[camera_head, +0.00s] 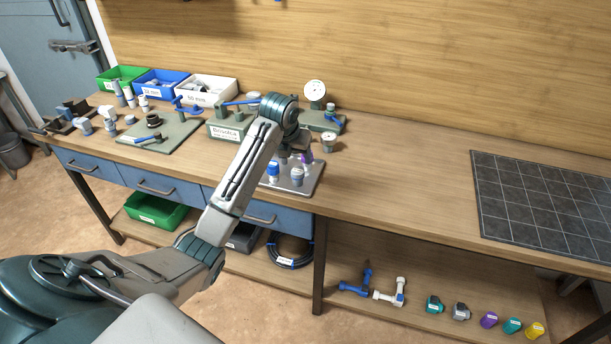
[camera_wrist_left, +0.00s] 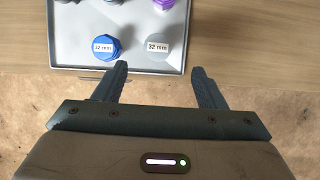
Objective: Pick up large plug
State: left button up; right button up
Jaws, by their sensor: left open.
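A grey tray (camera_head: 312,185) on the bench holds several plugs. A blue plug (camera_head: 273,173) and a grey plug (camera_head: 297,176) stand at its front. In the left wrist view the blue plug (camera_wrist_left: 106,47) and grey plug (camera_wrist_left: 157,46) both have "32 mm" labels. A purple plug (camera_head: 306,158) stands further back, partly hidden; it is cut off at the top of the wrist view. I cannot tell which plug is the large one. My left gripper (camera_wrist_left: 158,70) is open and empty, above the tray's front edge, with the grey plug ahead between its fingers' lines.
Behind the tray stand a pressure gauge (camera_head: 316,92) and a labelled green block (camera_head: 222,130). Green, blue and white bins (camera_head: 207,90) line the back left. A dark tiled mat (camera_head: 545,205) lies at right, with clear bench between. Coloured fittings sit on the lower shelf.

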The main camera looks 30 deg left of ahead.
aim_at(297, 171)
pick_arm(q)
jog(key=p+x, duration=0.1)
jog(key=x, duration=0.4)
jog(key=p+x, duration=0.2)
jog(key=x, duration=0.3)
jog(key=shift+s+a, duration=0.1)
jog(key=shift+s, duration=0.05)
jog(key=shift+f, duration=0.35)
pick_arm(e)
jog(key=r, duration=0.1)
jog(key=d+r, duration=0.1)
jog(key=r, duration=0.1)
jog(key=shift+r, duration=0.3)
pick_arm(q)
jog(key=shift+c, duration=0.5)
jog(key=c, duration=1)
pick_arm(e)
jog(key=shift+a, duration=0.25)
